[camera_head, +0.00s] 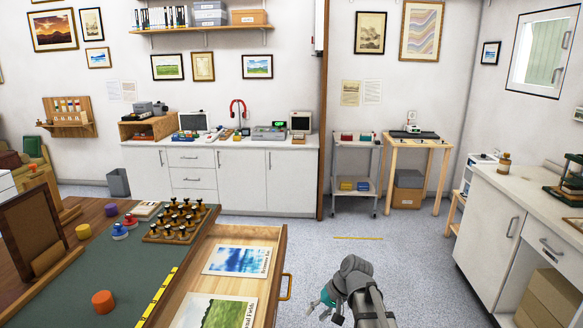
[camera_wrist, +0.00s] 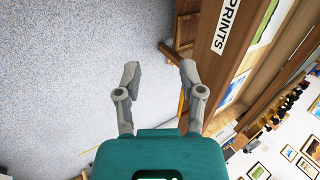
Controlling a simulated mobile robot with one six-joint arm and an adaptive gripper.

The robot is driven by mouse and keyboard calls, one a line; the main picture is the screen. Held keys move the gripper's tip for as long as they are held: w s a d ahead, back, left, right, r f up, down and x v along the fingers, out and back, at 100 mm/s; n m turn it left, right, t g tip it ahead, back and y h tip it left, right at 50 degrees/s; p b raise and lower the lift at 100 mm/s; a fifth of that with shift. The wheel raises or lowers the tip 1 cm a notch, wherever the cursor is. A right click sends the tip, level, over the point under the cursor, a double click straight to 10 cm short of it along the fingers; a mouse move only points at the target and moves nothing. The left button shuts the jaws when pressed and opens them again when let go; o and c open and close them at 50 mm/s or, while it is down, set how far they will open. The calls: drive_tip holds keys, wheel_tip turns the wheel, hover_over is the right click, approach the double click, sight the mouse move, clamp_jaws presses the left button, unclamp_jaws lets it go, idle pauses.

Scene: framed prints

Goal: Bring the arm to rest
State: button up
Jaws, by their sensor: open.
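My arm reaches up from the bottom edge of the head view, just right of the open wooden drawer (camera_head: 284,243). My gripper (camera_head: 323,304) is low there, in front of the drawer's handle (camera_head: 287,287), and partly hidden by my own arm. In the wrist view my gripper (camera_wrist: 159,72) has its two fingers spread apart with nothing between them but speckled floor. The drawer front, lettered "PRINTS" (camera_wrist: 228,26), runs close by the right finger. I cannot tell whether that finger touches it.
The drawer holds a blue print (camera_head: 237,261) and a green field print (camera_head: 214,312). The green-topped table (camera_head: 75,285) carries a rack of dark-topped pieces (camera_head: 178,220) and coloured pucks. A white counter (camera_head: 515,190) stands at right. The floor (camera_head: 400,255) between is clear.

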drive_tip(key=s+d+r+h+p, duration=0.6)
drive_tip(key=s+d+r+p, duration=0.3)
drive_tip(key=s+p, duration=0.1)
drive_tip(key=shift+s+d+r+p, duration=0.25)
drive_tip(key=shift+s+p, duration=0.1)
drive_tip(key=shift+s, duration=0.25)
drive_tip(key=shift+a, duration=0.1)
